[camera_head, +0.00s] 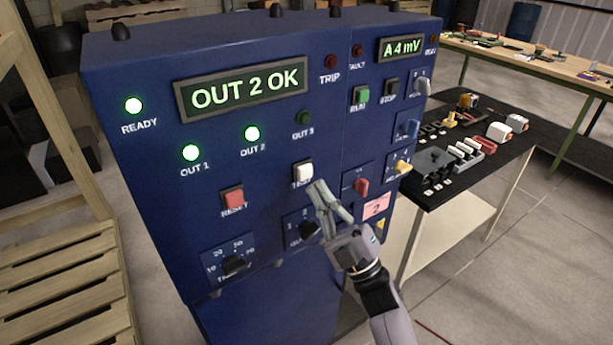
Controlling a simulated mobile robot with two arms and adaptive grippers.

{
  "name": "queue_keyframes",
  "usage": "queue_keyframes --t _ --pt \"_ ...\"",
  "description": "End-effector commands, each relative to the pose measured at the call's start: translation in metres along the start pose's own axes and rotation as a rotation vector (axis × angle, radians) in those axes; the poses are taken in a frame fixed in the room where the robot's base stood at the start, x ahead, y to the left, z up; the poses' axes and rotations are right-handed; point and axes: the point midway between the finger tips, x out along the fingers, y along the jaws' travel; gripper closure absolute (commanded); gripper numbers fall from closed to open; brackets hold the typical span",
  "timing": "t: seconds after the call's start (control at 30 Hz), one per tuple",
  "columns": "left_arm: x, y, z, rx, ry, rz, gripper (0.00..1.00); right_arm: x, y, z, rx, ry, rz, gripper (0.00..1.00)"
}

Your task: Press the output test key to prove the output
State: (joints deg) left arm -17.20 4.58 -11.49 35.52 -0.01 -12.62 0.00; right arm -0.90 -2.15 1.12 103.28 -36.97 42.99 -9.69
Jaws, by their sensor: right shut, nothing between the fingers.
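The blue control cabinet (270,130) fills the middle of the view. Its white TEST key (303,172) sits right of the red RESET key (232,199). The display (243,91) reads "OUT 2 OK". The black output selector (309,229) is partly hidden by the gripper. My left gripper is out of view.
Several knobs and the RUN (361,97) and STOP (391,88) keys are on the cabinet's right part. A smaller display (401,46) reads "A 4 mV". A black-topped table (470,180) with electrical parts stands at right. Wooden pallets (60,280) are at left.

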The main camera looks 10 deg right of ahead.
Motion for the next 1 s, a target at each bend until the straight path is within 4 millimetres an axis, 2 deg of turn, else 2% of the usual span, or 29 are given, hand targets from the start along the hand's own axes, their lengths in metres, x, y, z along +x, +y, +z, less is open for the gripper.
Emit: queue_keyframes --t 0.3,1.0 --pt "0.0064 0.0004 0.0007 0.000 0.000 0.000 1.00 0.0120 -0.0093 0.0088 0.000 0.001 -0.001 1.00" --pt "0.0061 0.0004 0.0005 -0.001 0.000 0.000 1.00 0.0121 -0.0092 0.0087 0.000 0.000 -0.001 1.00"
